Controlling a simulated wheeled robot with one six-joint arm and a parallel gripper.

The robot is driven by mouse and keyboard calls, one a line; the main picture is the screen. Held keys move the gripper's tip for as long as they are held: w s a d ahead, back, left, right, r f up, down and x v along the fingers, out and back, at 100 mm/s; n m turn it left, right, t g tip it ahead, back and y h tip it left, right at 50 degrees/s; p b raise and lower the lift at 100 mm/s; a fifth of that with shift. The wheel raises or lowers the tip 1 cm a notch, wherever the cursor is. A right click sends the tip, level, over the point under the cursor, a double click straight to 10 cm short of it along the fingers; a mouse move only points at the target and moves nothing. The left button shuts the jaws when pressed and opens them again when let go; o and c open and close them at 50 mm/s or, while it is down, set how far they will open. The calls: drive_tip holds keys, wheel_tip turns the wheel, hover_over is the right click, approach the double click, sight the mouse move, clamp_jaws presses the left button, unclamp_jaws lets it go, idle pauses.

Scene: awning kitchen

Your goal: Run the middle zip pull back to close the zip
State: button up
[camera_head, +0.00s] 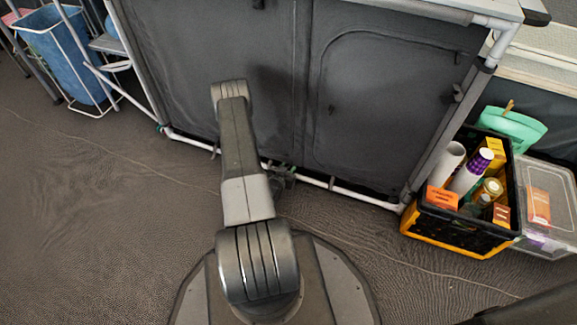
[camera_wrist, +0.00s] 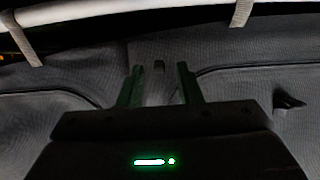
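The grey fabric cupboard front (camera_head: 400,95) fills the upper middle of the head view, with a vertical seam near its middle. In the head view my gripper is low by the cupboard's bottom rail, mostly hidden by my arm.
A white rail (camera_head: 355,193) with straps runs along the cupboard's bottom. Another dark pull (camera_wrist: 290,102) shows at right in the wrist view. A filled black and yellow crate (camera_head: 450,222) and a clear box (camera_head: 548,190) stand at right. A blue bin (camera_head: 68,60) stands at left. Left floor is clear.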

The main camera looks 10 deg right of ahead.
drive_tip(key=shift+c, duration=0.2)
clamp_jaws()
